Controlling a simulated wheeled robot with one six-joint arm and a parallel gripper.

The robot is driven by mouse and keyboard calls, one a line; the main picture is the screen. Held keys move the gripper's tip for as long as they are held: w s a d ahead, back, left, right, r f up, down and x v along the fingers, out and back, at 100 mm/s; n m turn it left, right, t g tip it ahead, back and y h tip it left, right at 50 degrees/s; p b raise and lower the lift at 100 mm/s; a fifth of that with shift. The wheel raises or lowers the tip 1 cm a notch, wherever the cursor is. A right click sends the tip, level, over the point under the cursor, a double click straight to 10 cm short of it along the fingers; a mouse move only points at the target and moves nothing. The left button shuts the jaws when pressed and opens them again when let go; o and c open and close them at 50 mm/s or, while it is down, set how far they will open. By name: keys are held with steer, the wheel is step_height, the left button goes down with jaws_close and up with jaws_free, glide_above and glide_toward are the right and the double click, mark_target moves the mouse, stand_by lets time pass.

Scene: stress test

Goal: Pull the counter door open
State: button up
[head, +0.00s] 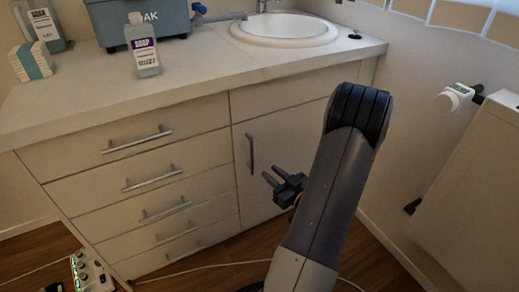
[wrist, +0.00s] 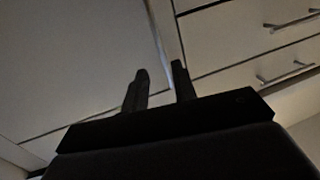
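The counter door (head: 292,150) is a pale panel below the sink, at the right of the drawers, and it looks closed. Its dark upright handle (head: 250,152) is near the door's left edge. My gripper (head: 270,169) is in front of the door, to the right of and a little below the handle in the picture, with its fingers apart and nothing seen between them.
Several drawers with bar handles (head: 137,141) are left of the door. On the counter top (head: 210,60) are a soap bottle (head: 143,45), a blue box (head: 110,18) and the sink (head: 283,28). A white radiator (head: 475,185) stands at the right. A cable (head: 225,265) crosses the floor.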

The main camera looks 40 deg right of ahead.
steer(key=b, duration=0.2)
glide_above(252, 169)
steer(key=shift+w+d, duration=0.2)
steer(key=shift+w, duration=0.05)
steer(key=shift+c, duration=0.3)
jaws_close()
stand_by(0.3)
